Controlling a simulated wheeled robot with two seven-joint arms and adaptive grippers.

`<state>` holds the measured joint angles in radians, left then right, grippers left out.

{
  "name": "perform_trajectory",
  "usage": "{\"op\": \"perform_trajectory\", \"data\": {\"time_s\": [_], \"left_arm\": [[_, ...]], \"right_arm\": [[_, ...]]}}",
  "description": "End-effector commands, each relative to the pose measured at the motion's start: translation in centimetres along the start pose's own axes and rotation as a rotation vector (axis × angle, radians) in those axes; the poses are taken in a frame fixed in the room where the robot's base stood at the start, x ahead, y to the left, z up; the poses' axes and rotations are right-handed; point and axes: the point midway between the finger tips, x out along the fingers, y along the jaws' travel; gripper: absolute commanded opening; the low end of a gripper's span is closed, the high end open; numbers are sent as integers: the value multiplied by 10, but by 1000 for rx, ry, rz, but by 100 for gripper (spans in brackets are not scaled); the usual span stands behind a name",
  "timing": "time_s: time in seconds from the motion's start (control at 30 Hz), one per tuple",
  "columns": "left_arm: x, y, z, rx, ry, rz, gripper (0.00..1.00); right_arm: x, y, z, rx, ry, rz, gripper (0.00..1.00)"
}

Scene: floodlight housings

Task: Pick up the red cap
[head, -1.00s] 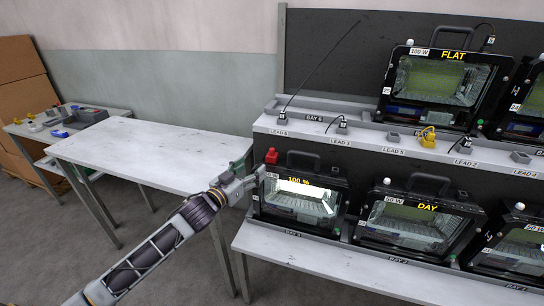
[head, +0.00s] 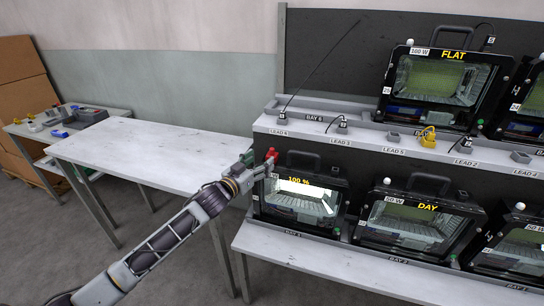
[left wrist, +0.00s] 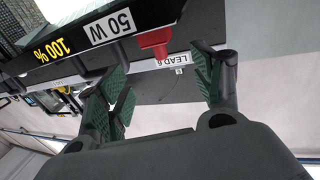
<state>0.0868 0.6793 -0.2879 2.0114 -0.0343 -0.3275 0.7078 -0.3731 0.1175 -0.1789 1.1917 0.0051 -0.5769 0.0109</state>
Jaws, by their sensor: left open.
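The red cap (head: 271,153) sits on the top left corner of the floodlight marked 100 % (head: 298,182) in the head view. In the left wrist view the red cap (left wrist: 154,40) hangs into the space between my finger tips, near the 50 W label (left wrist: 111,28). My left gripper (head: 265,166) is at the cap, and its fingers partly cover the cap's lower part in the head view. In the left wrist view my left gripper (left wrist: 163,76) is open, with one green-padded finger on each side and nothing held. My right gripper is in neither view.
The floodlight marked DAY (head: 420,220) stands to the right on the same lower bench. A shelf (head: 310,133) with lead labels runs above and behind. An empty white table (head: 150,155) is at left. A small table with several parts (head: 40,132) stands far left.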

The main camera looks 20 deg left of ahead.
Motion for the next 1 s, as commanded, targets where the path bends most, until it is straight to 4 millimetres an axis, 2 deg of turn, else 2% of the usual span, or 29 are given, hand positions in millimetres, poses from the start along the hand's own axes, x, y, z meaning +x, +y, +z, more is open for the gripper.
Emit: {"op": "perform_trajectory", "data": {"time_s": [0.5,1.0], "left_arm": [[32,0,0,1,0,0,66],[35,0,0,0,0,1,66]], "right_arm": [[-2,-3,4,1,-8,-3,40],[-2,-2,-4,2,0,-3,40]]}}
